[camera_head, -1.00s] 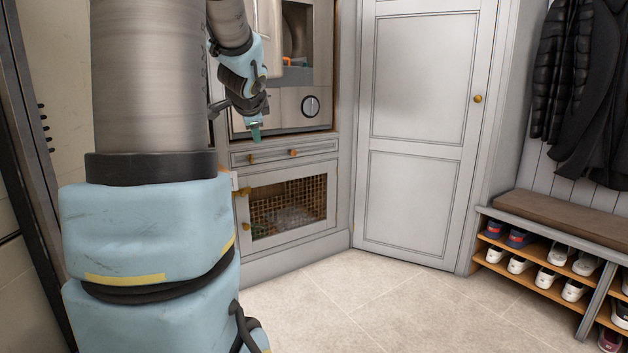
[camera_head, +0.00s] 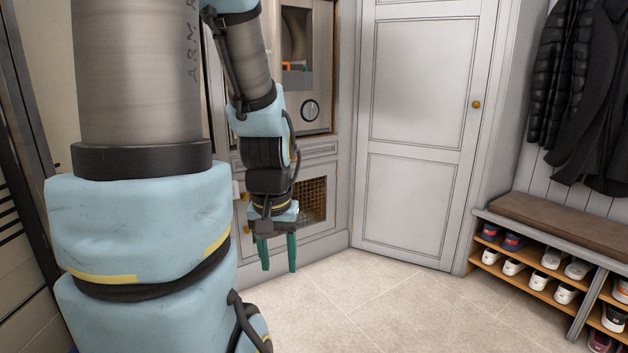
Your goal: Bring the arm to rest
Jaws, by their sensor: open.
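My gripper (camera_head: 278,262) hangs from my arm left of the picture's middle, pointing down. Its two green fingers are apart, with nothing visible between them. It shows in front of the grey cabinet (camera_head: 325,245) and hides part of the mesh-front door (camera_head: 314,200). My arm's thick upper links fill the left of the view.
A grey panelled door (camera_head: 415,130) stands behind, with clear tiled floor (camera_head: 400,310) before it. At right is a boot bench (camera_head: 560,222) with several shoes on its shelves, under dark hanging coats (camera_head: 592,100). A steel appliance with a round dial (camera_head: 310,110) sits in the cabinet.

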